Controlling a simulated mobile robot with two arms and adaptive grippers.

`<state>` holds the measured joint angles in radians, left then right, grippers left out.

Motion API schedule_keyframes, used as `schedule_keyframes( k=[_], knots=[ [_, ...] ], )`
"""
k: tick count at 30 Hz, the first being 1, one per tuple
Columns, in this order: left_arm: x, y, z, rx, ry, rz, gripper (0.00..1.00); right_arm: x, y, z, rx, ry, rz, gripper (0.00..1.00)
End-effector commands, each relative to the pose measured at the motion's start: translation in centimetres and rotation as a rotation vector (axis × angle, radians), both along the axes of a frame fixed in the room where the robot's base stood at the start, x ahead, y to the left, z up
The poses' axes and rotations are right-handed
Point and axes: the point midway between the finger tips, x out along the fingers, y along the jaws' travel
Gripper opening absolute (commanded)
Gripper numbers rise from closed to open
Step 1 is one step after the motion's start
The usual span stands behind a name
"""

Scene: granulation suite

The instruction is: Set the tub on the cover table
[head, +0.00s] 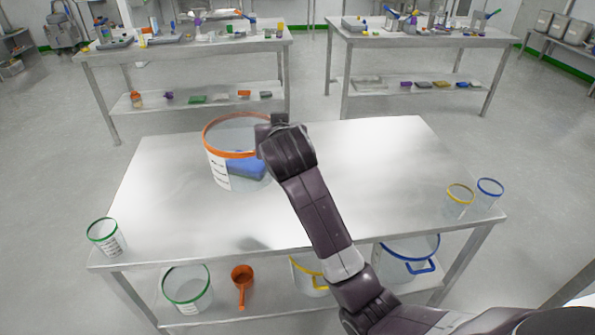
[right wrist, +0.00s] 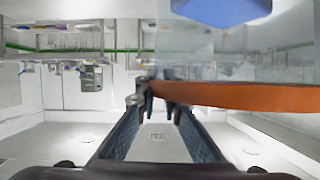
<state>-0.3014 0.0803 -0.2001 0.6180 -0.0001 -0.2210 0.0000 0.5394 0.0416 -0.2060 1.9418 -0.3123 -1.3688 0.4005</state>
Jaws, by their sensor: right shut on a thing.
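The tub (head: 213,163) is clear, with an orange rim and a label with dark writing; a blue item (head: 246,166) is inside. It is upright over the left back part of the steel table (head: 380,170); I cannot tell whether its base touches the top. My right gripper (head: 268,124) is at the right side of its rim, partly hidden by its own wrist. In the right wrist view the fingers (right wrist: 162,104) are shut on the orange rim (right wrist: 245,96). My left gripper is not in view.
A green-rimmed cup (head: 105,238) stands at the table's front left corner. Yellow-rimmed (head: 458,204) and blue-rimmed (head: 487,196) cups stand at the right. The lower shelf holds more tubs and an orange scoop (head: 242,280). Two cluttered tables stand behind. The table's middle is bare.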

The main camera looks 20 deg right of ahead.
Motion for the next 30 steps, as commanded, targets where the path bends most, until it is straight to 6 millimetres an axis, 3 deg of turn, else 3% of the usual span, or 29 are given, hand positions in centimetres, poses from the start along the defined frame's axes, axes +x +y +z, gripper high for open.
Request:
schedule_keyframes(
  k=[1,4,8,21,25,30],
  knots=[
    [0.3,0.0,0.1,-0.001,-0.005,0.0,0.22,0.6,-0.2,1.2,0.001,-0.004,0.016,0.0],
    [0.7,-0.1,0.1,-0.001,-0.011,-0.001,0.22,1.1,-0.2,2.2,0.0,0.0,0.041,0.0],
    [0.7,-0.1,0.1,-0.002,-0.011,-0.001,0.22,1.4,-0.3,1.7,-0.001,0.005,0.054,0.0],
    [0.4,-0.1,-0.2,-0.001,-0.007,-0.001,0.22,1.2,-0.2,-9.6,-0.002,0.011,0.057,0.0],
    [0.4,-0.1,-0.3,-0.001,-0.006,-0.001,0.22,1.3,-0.2,-11.9,-0.001,0.007,0.056,0.0],
    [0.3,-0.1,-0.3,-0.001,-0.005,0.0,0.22,1.3,-0.2,-13.2,-0.001,0.004,0.055,0.0]
  ],
)
